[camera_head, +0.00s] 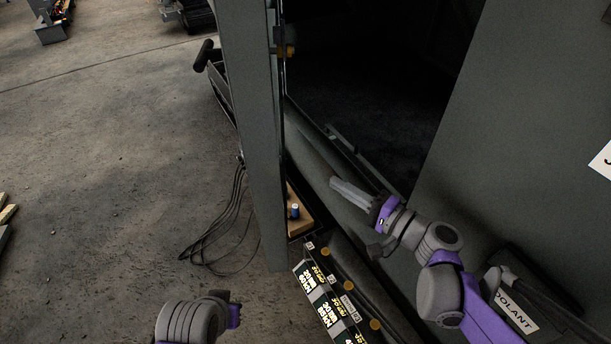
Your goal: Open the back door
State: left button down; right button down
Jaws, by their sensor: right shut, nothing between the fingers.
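A tall grey door-like panel (258,150) stands nearly edge-on at the left side of a dark opening (370,75). A broad grey panel (535,130) is on the right of the opening. I cannot tell for certain which panel is the back door. My right gripper (338,184) is shut and empty at the lower part of the opening, pointing left toward the edge-on panel with a gap between them. Part of my left arm shows at the bottom left; its gripper fingers are not visible.
A labelled strip with round knobs (330,300) lies below the opening. A wooden block with a blue-topped item (294,212) sits beside the edge-on panel. Black cables (225,235) lie on the concrete floor. A coolant container (515,312) is at lower right. The left floor is mostly clear.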

jog(key=s+a+x, duration=0.1)
jog(key=s+x, duration=0.1)
jog(key=x, duration=1)
jog(key=shift+a, duration=0.65)
jog(key=shift+s+a, duration=0.1)
